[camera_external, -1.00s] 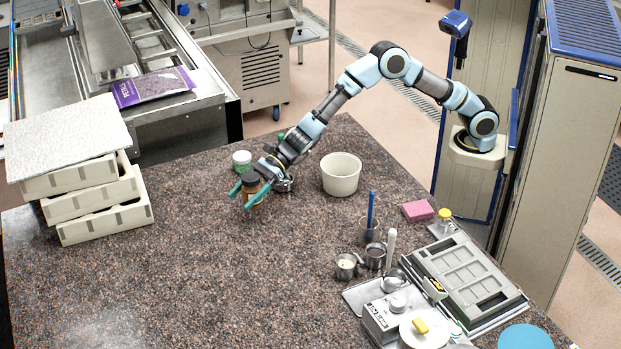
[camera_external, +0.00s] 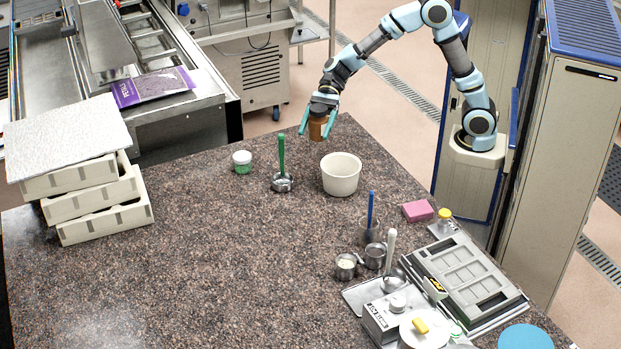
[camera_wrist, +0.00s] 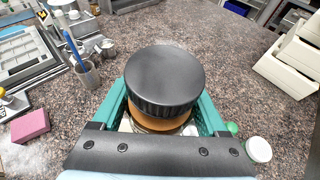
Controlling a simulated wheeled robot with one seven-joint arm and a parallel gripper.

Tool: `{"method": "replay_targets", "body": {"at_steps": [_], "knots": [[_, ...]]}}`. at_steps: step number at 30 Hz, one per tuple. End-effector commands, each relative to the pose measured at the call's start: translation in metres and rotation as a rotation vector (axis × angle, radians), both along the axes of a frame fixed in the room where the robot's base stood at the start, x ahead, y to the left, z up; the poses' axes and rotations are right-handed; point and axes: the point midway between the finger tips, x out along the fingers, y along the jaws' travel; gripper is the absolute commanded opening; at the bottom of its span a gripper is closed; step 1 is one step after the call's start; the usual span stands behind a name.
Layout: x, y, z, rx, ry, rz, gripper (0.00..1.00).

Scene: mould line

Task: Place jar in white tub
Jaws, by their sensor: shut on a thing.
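The jar (camera_external: 317,131) is brown with a black lid. My gripper (camera_external: 318,133) is shut on it and holds it in the air, up and to the left of the white tub in the external view. In the wrist view the jar's black lid (camera_wrist: 165,78) fills the middle, with the green fingers on both sides of the jar. The white tub (camera_external: 340,175) stands upright on the speckled counter, and its open top shows no contents. In the wrist view the tub is mostly hidden behind the jar.
A small white-and-green jar (camera_external: 242,161) and a metal cup with a green handle (camera_external: 281,165) stand left of the tub. A pink sponge (camera_external: 417,210) and metal cups (camera_external: 346,266) lie to its right. Stacked trays (camera_external: 100,200) stand far left. The counter's front middle is clear.

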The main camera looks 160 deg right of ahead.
Motion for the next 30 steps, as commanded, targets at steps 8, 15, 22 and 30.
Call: {"method": "replay_targets", "body": {"at_steps": [8, 15, 22, 30], "knots": [[-0.039, 0.046, 0.003, 0.000, -0.001, 0.086, 0.02], [-0.041, 0.050, -0.036, 0.006, -0.002, 0.094, 0.02], [-0.041, 0.049, -0.061, 0.002, -0.003, 0.092, 0.02], [-0.041, 0.049, -0.093, 0.001, -0.002, 0.093, 0.02]]}}
